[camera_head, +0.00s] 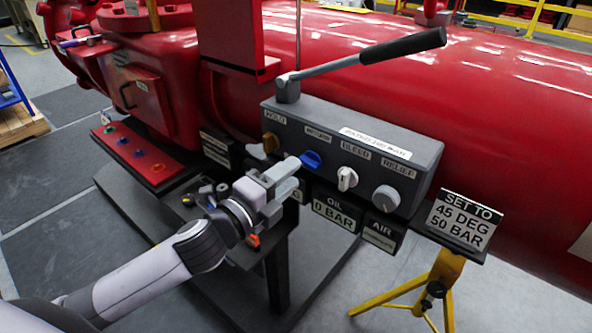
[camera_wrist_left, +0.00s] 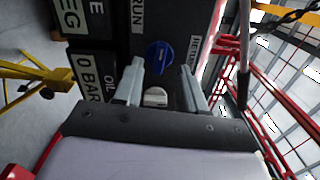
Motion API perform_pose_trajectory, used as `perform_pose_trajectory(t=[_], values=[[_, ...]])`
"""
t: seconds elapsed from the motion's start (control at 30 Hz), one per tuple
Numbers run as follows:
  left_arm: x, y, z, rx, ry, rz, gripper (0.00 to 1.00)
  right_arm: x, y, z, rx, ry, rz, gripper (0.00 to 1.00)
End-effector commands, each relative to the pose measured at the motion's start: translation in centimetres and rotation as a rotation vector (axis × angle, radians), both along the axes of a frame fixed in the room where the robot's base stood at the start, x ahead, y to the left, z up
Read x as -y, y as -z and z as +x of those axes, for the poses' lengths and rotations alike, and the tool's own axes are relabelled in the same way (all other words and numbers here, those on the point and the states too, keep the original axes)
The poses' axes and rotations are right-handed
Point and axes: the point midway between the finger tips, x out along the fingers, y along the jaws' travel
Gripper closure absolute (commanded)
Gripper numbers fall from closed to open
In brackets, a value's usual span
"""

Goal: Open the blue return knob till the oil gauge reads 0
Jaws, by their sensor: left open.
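The blue return knob (camera_head: 311,160) sits on the front of a dark grey control box. It also shows in the left wrist view (camera_wrist_left: 160,56), just past my fingertips. My left gripper (camera_head: 290,176) is open at the front of the box, close to the blue knob; I cannot tell whether it touches. In the wrist view its two fingers (camera_wrist_left: 160,72) stand apart, with nothing held between them. The oil gauge (camera_head: 334,213) below the box reads 0 BAR, also legible in the wrist view (camera_wrist_left: 89,78). My right gripper is not in view.
The white bleed knob (camera_head: 347,178) and grey relief knob (camera_head: 386,198) are right of the blue knob; the brown hold knob (camera_head: 270,142) is left. A black-handled lever (camera_head: 400,47) rises above the box. A set-point sign (camera_head: 464,221) stands on a yellow tripod.

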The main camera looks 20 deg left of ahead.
Motion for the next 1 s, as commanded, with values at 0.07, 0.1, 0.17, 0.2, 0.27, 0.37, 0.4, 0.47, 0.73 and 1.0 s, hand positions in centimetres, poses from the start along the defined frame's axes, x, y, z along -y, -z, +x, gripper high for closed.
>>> perform_pose_trajectory(t=[0.07, 0.1, 0.17, 0.2, 0.27, 0.37, 0.4, 0.47, 0.73, 1.0], values=[[-0.4, 0.2, -1.1, -0.002, 0.001, 0.002, 0.60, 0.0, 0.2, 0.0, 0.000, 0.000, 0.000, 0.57], [-0.5, 0.1, -1.5, -0.001, 0.001, 0.001, 0.60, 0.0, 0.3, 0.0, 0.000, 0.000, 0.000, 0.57], [-0.8, 0.1, -2.1, 0.000, 0.000, 0.002, 0.60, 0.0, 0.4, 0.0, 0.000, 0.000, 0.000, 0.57], [-0.9, 0.1, -2.4, 0.001, 0.000, 0.002, 0.60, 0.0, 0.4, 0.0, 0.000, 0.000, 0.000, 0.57], [-1.0, 0.1, -2.8, 0.001, 0.000, 0.002, 0.60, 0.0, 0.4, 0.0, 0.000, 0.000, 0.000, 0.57], [-1.2, 0.0, -3.2, 0.001, 0.000, 0.001, 0.60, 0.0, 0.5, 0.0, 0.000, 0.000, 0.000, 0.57], [-1.2, 0.0, -3.2, 0.001, 0.000, 0.001, 0.60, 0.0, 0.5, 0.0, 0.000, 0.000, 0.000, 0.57], [-1.2, -0.1, -3.3, 0.001, -0.001, 0.001, 0.60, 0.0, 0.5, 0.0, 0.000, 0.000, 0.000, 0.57], [-1.2, -0.1, -3.3, 0.001, 0.000, 0.001, 0.60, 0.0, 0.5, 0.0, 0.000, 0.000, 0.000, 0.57], [-1.2, 1.2, -3.6, -0.058, -0.011, -0.073, 0.60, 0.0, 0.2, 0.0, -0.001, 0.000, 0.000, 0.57]])
